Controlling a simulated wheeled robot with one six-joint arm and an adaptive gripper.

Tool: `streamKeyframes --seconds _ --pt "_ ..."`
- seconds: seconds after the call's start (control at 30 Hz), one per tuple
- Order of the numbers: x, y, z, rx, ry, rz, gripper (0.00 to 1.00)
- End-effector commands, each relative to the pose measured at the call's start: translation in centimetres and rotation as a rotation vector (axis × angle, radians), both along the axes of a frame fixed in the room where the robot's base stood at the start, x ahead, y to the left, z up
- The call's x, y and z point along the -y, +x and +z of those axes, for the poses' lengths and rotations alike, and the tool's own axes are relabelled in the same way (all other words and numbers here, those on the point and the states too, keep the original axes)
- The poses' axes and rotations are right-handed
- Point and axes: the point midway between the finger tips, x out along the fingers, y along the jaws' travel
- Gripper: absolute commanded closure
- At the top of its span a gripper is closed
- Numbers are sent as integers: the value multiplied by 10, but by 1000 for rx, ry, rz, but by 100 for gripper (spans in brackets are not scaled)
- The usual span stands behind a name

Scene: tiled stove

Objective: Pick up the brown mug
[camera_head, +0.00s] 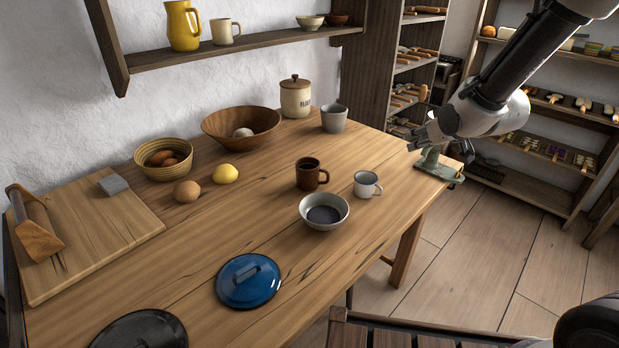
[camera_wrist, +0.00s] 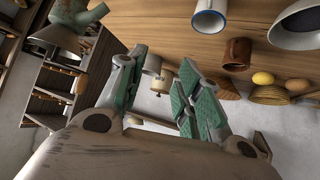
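The brown mug (camera_head: 309,174) stands upright on the wooden table, right of the middle, with its handle toward the right. It also shows in the wrist view (camera_wrist: 238,52), at the upper right. My gripper (camera_head: 424,136) is above the table's far right corner, well to the right of the mug and apart from it. In the wrist view my gripper (camera_wrist: 162,85) has its green-padded fingers spread, with nothing held between them.
A white enamel mug (camera_head: 367,184) and a grey-white bowl (camera_head: 324,212) stand close to the brown mug. A green metal object (camera_head: 438,166) sits at the corner below my gripper. A grey cup (camera_head: 334,118) and flour jar (camera_head: 295,97) stand behind. A blue lid (camera_head: 247,281) lies in front.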

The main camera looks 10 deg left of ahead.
Motion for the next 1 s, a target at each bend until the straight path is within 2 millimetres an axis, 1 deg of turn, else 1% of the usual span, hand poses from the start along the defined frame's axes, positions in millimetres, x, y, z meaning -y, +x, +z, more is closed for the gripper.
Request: streamKeyframes --seconds 0.03,0.07,0.1,0.2,0.3,0.4,0.5,0.57,0.87,1.0 --pt "-27 6 -25 16 14 46 65" --pt "-44 9 -36 37 29 73 65" --pt "-64 11 -51 61 48 107 65" --pt "-110 10 -86 117 102 186 65" --pt "-143 1 -113 159 150 245 65" --pt "-163 -7 -131 186 186 282 65" --pt "-173 -11 -139 203 207 302 65" --pt "-178 -11 -142 207 213 306 65" --pt "-202 13 -157 209 214 305 65" --pt "-217 27 -166 209 213 305 65"
